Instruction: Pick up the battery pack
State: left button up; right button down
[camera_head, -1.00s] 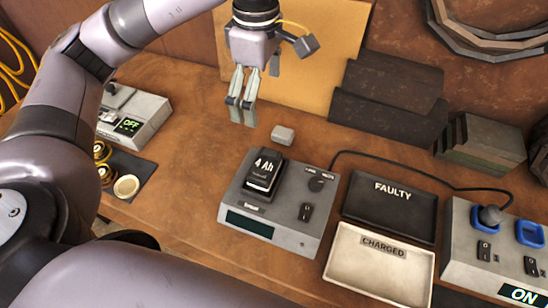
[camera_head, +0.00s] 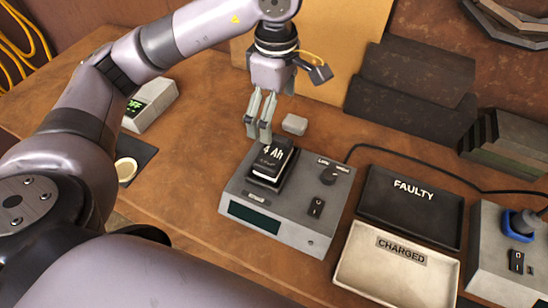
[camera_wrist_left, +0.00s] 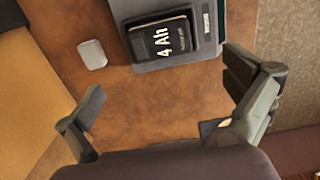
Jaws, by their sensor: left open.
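The battery pack (camera_head: 271,162) is a black block marked "4 Ah", seated on top of a grey tester box (camera_head: 243,192) with a dark display, a knob and a switch. It also shows in the left wrist view (camera_wrist_left: 163,38), beyond the fingertips and between their lines. My right gripper is not in view.
A small grey block (camera_head: 295,124) lies behind the tester. An "OFF" box (camera_head: 153,108) stands left.

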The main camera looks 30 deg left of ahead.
aim_at(274, 150)
pick_arm(q)
notch_tip(274, 150, down, 8)
jog(key=shift+f+p, duration=0.1)
jog(key=shift+p, duration=0.7)
jog(key=f+p, duration=0.1)
jog(key=f, duration=0.1)
jog(key=f+p, duration=0.1)
jog(key=f, duration=0.1)
jog(key=shift+s+a+f, duration=0.1)
jog(key=shift+a+f, duration=0.1)
jog(key=shift+f, duration=0.5)
jog(key=shift+c, duration=0.4)
jog(key=shift+r, duration=0.1)
jog(key=c, duration=1.5)
jog(key=shift+r, duration=0.1)
